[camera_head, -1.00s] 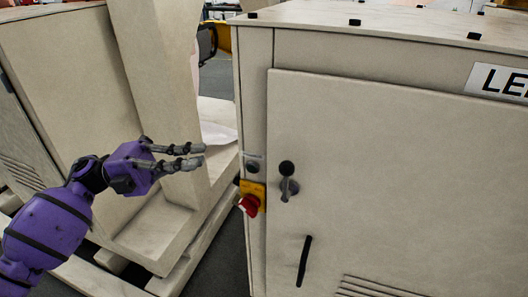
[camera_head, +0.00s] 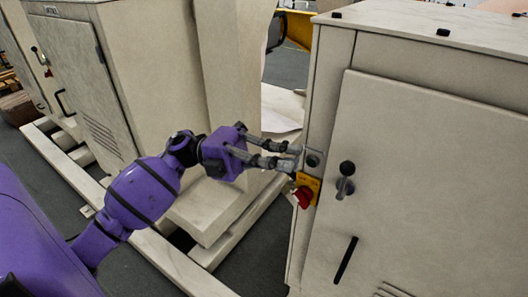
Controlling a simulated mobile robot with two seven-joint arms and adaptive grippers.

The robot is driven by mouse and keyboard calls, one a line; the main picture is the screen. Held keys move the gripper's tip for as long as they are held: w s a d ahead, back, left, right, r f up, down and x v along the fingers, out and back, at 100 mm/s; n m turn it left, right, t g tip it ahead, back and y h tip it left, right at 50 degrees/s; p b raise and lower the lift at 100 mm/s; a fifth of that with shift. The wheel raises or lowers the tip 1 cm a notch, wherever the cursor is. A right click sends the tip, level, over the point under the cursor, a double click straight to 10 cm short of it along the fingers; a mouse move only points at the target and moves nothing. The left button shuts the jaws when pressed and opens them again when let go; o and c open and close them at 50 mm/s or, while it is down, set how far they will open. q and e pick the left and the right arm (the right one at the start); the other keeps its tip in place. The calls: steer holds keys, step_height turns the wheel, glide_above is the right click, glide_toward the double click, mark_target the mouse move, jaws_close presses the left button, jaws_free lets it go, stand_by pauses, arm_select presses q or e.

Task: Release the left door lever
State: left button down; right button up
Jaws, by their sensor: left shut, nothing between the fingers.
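The door lever (camera_head: 344,187) is a small grey handle below a round black knob on the beige cabinet door (camera_head: 430,170). It hangs down, tilted slightly, near the door's left edge. My left gripper (camera_head: 294,157) comes in from the left with its grey fingers pointing right. It is shut and empty. Its fingertips are at the cabinet's left front edge, to the left of the lever and apart from it. I cannot tell whether they touch the cabinet. My right gripper is not in view.
A red rotary switch (camera_head: 304,197) on a yellow plate sits just below the left fingertips. A dark round fitting (camera_head: 312,160) is beside them. A black door handle (camera_head: 346,261) is lower on the door. Another beige machine (camera_head: 150,80) stands behind my left arm.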

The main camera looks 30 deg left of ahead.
arm_select(q)
steer(key=p+x, duration=0.1)
steer(key=x, duration=0.6)
steer(key=shift+p, duration=0.3)
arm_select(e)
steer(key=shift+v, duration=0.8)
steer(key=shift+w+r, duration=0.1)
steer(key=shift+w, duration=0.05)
arm_select(q)
steer(key=shift+d+r+y+p, duration=0.15)
steer(key=shift+r+y+p, duration=0.05)
steer(key=shift+y+p, duration=0.25)
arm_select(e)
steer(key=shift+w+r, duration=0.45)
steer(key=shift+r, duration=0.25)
